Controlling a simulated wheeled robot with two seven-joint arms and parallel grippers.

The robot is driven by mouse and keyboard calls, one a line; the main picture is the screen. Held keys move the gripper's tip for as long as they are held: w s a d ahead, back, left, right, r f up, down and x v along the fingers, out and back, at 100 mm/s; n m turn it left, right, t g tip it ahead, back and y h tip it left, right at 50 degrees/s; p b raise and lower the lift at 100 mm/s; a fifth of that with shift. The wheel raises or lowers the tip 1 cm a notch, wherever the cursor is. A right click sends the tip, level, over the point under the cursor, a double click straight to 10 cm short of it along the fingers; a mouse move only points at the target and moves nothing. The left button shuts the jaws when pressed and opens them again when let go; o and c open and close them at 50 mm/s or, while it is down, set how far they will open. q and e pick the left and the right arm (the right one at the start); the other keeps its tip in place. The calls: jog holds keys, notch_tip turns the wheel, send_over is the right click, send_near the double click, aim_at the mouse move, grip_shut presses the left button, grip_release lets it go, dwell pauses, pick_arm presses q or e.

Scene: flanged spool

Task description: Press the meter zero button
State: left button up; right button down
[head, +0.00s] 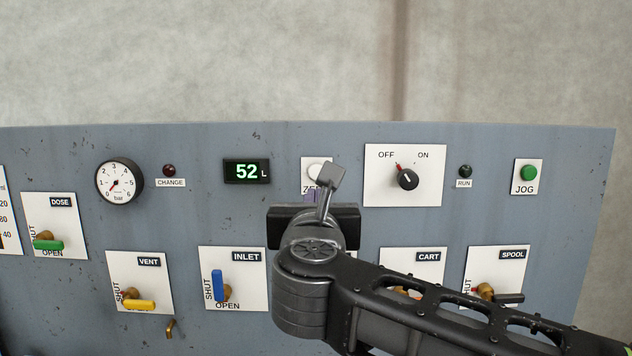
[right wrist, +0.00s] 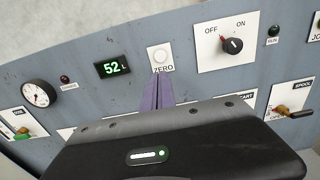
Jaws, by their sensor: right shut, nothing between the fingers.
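The zero button (head: 316,171) is a round white button on a white plate marked ZERO. In the head view my right gripper (head: 313,196) and wrist cover part of its plate. The button shows whole in the right wrist view (right wrist: 161,56). The meter (head: 246,171) is a dark display to its left, reading 52 L in green. My right gripper's purple fingers (right wrist: 157,90) are shut and empty, with their tips just below the ZERO label in the picture. I cannot tell how far the tips are from the panel. My left gripper is not in view.
Right of the button is an OFF/ON knob (head: 408,179), its red mark towards OFF, then a dark RUN lamp (head: 465,171) and a green JOG button (head: 528,173). A pressure gauge (head: 120,181) is at left. Valve levers, including the blue INLET lever (head: 217,285), line the lower panel.

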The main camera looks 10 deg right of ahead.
aim_at(316, 173)
jog(key=p+x, duration=0.5)
jog(key=x, duration=0.7)
jog(key=shift+w+d+r, duration=0.15)
jog(key=shift+w, duration=0.25)
jog(key=shift+w+d+p, duration=0.15)
jog(key=shift+w+p, duration=0.2)
jog(key=shift+w, duration=0.2)
